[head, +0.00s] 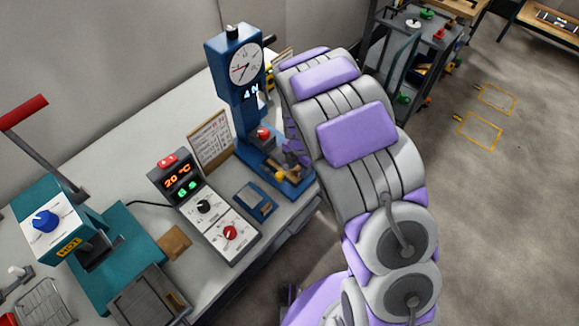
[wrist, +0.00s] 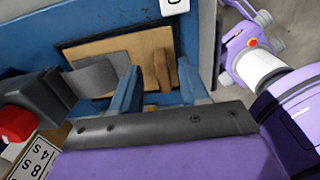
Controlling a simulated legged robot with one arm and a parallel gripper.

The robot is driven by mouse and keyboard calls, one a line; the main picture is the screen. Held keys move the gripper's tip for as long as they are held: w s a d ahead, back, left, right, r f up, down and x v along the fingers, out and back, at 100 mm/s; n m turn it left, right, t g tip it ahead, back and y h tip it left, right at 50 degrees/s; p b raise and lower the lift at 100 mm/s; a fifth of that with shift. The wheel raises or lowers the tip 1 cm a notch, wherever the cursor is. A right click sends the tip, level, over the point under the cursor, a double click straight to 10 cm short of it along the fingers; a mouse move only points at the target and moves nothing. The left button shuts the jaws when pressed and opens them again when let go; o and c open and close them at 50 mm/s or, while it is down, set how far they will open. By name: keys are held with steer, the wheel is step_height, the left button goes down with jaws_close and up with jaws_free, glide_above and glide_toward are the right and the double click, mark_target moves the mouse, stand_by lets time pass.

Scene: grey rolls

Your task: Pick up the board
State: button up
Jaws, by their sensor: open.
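A flat tan wooden board (wrist: 130,60) with a dark edge lies in the blue press base in the wrist view. In the head view a small part of the wooden board (head: 293,178) shows at the foot of the blue press (head: 247,90), beside my arm. My gripper (head: 293,148) is open and empty, close beside the press; my arm partly hides it. In the wrist view the dark jaw edge of my gripper (wrist: 160,128) spans the bottom, in front of the board. I cannot tell whether they touch.
A control box (head: 205,210) with red digits, a small blue block (head: 255,200) and a small brown plate (head: 174,243) are on the bench. A teal heat press (head: 95,245) stands at left. A shelf cart (head: 415,50) stands behind. Open floor (head: 500,210) lies at right.

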steer(key=shift+f, duration=0.35)
steer(key=shift+d, duration=0.15)
steer(key=shift+d, duration=0.1)
steer(key=shift+c, duration=0.8)
steer(key=shift+a, duration=0.2)
jaws_close()
